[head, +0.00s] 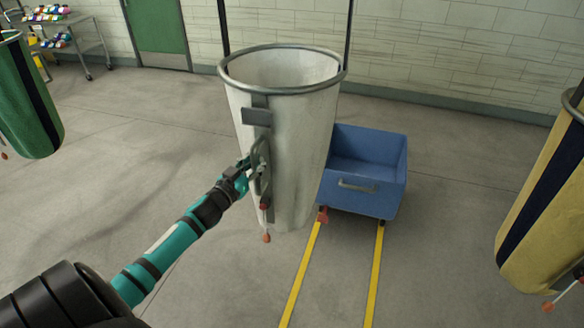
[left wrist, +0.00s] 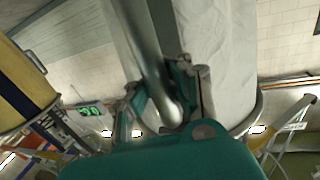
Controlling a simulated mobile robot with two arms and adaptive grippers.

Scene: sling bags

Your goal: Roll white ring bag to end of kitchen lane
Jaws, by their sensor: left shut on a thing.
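The white ring bag (head: 302,150) hangs upright in the middle of the head view, its open top held by a grey metal ring. A grey handle with a plate is fixed to its near left side. My left gripper (head: 258,172) is shut on this handle. The left wrist view shows the fingers (left wrist: 168,105) closed around the grey bar, with the white cloth (left wrist: 220,55) beside it. A red-tipped cord hangs below the handle. Two yellow floor lines (head: 300,275) run from the front up to the bag and the blue cart. My right gripper is not in view.
A blue cart (head: 365,198) stands just right of and behind the bag. A green bag (head: 28,95) with a dark stripe hangs at left, a yellow striped bag (head: 545,215) at right. A shelf trolley (head: 75,38) stands far left. The floor at left is clear.

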